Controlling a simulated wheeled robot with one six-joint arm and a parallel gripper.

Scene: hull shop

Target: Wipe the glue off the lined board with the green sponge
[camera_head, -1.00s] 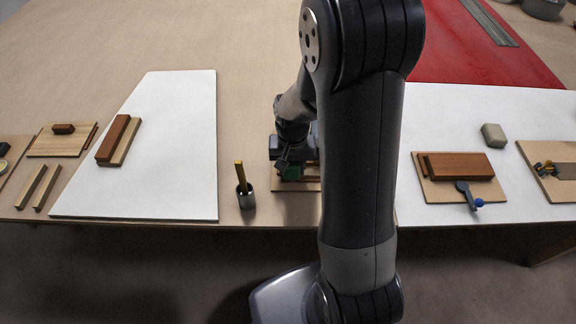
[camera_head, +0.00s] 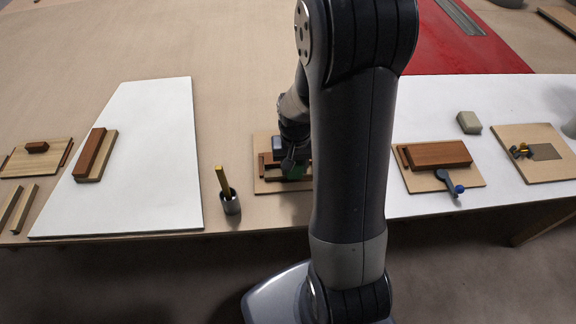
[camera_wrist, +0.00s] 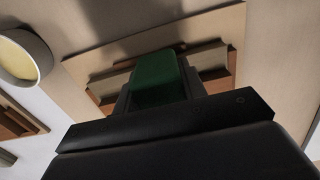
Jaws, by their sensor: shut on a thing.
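My gripper (camera_head: 294,166) is shut on the green sponge (camera_head: 294,173), low over a tan board (camera_head: 268,188) at the table's front edge. The arm hides the board's right side. In the wrist view the green sponge (camera_wrist: 157,78) sticks out between the dark fingers, in front of brown and pale wooden strips (camera_wrist: 207,58) on the board (camera_wrist: 100,60). I cannot tell whether the sponge touches the board. I cannot make out lines or glue on it.
A grey cup (camera_head: 231,204) with a yellow-handled tool stands just left of the board. A white sheet (camera_head: 140,160) bears a brown block (camera_head: 92,152) farther left. Right of my arm lie a board with a brown block (camera_head: 440,155) and a beige block (camera_head: 469,122).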

